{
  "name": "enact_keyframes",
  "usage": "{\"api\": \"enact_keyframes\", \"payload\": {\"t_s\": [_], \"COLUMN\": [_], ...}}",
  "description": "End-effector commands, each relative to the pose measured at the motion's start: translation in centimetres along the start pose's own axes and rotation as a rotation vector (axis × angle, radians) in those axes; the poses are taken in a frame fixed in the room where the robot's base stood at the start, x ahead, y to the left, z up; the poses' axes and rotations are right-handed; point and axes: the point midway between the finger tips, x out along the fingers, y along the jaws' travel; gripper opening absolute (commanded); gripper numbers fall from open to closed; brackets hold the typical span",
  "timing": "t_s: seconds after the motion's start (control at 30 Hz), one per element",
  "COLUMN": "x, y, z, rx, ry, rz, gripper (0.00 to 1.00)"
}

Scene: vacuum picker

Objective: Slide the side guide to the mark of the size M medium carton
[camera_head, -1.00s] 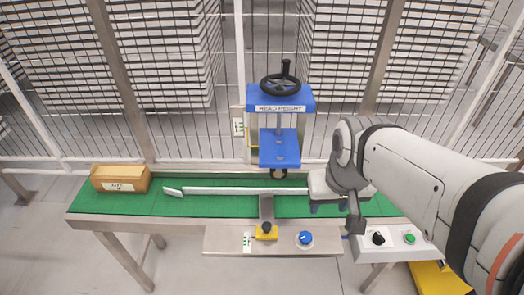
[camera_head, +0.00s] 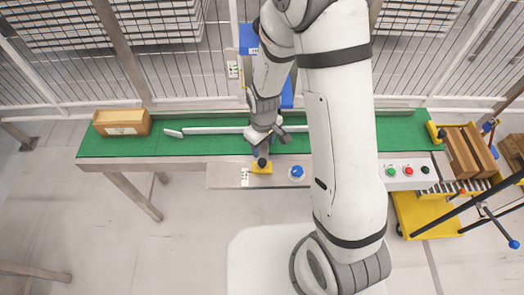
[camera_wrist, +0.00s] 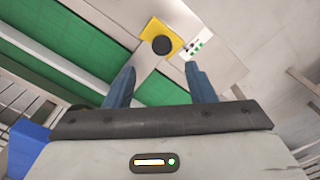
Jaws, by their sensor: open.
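The side guide is a long white rail (camera_head: 215,130) lying along the green conveyor belt. A grey arm joins it to a yellow slider block (camera_head: 267,169) with a black knob (camera_head: 262,162) at the belt's front edge. In the wrist view the yellow block (camera_wrist: 153,30) and black knob (camera_wrist: 162,45) lie beyond my fingertips. A small white scale label (camera_head: 245,177) is left of the block; its marks are too small to read, also in the wrist view (camera_wrist: 197,48). My gripper (camera_head: 262,140) is open and empty, above and behind the knob, apart from it.
A brown carton (camera_head: 122,122) stands at the belt's left end. A blue dial (camera_head: 297,172) sits right of the block. The blue head-height frame (camera_head: 248,38) is largely hidden behind my arm. A yellow cart with brown cartons (camera_head: 460,152) stands at the right.

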Motion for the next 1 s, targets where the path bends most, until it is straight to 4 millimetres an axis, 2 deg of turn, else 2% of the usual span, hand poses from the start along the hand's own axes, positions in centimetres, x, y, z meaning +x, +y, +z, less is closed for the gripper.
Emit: {"api": "enact_keyframes", "payload": {"t_s": [0.27,0.63,0.8,1.0], "x": [2.5,7.3,8.4,8.6], "y": [-0.4,-0.4,-0.4,-0.4], "z": [-0.1,-0.1,-0.1,-0.1], "rx": [-0.021,-0.021,-0.021,-0.021], "ry": [-0.01,-0.008,-0.008,-0.006], "rz": [-0.004,-0.004,-0.004,-0.003], "gripper": [0.5,0.5,0.5,0.5]}}
